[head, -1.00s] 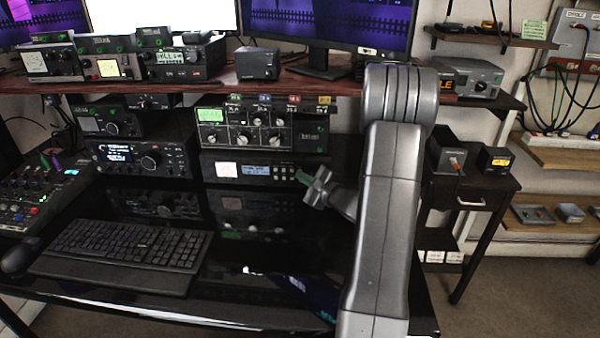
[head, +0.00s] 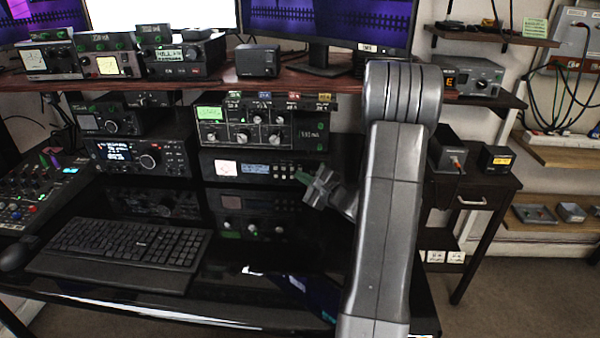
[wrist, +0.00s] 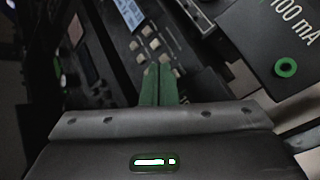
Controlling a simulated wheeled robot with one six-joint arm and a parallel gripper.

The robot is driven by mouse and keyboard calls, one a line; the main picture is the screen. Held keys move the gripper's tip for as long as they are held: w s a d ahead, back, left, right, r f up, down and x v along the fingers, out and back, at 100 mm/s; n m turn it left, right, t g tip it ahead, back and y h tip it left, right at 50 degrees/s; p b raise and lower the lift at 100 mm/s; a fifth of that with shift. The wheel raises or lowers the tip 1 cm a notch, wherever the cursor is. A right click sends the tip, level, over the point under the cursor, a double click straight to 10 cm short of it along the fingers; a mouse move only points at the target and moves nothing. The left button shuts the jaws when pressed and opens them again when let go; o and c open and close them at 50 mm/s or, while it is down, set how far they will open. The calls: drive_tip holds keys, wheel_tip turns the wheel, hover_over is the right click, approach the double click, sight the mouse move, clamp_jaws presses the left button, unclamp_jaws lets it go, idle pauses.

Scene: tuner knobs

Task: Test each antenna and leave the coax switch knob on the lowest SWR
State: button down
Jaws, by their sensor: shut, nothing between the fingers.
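My gripper (head: 304,179) is shut and empty, its green fingertips close together in front of the right end of a black unit (head: 250,169) with a blue display and small buttons. In the wrist view the shut green fingers (wrist: 160,84) point at that unit's buttons (wrist: 151,44); I cannot tell if they touch. Above it stands a box (head: 270,163) with several knobs, a green screen (head: 209,112) and coloured tags on top. A grey box (head: 472,75) at the upper right has one knob (head: 481,84) and an orange letter. I cannot tell which knob is the coax switch.
Meter boxes (head: 106,67) stand on the upper shelf (head: 225,86). A keyboard (head: 130,246), a mixer (head: 40,195) and radios (head: 140,155) fill the left. My arm hides the desk's right part. A side table (head: 478,183) holds two small boxes.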

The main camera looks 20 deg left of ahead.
drive_tip(key=shift+s+d, duration=0.1)
drive_tip(key=shift+s, duration=0.2)
drive_tip(key=shift+s+d+b, duration=0.2)
drive_tip(key=shift+s+b, duration=0.2)
drive_tip(key=shift+s, duration=0.35)
drive_tip(key=shift+s+d+b, duration=0.2)
drive_tip(key=shift+s+b, duration=0.2)
drive_tip(key=shift+s, duration=0.4)
drive_tip(key=shift+s+d+b, duration=0.2)
drive_tip(key=shift+s+b, duration=0.2)
drive_tip(key=shift+s, duration=0.35)
idle(3.0)
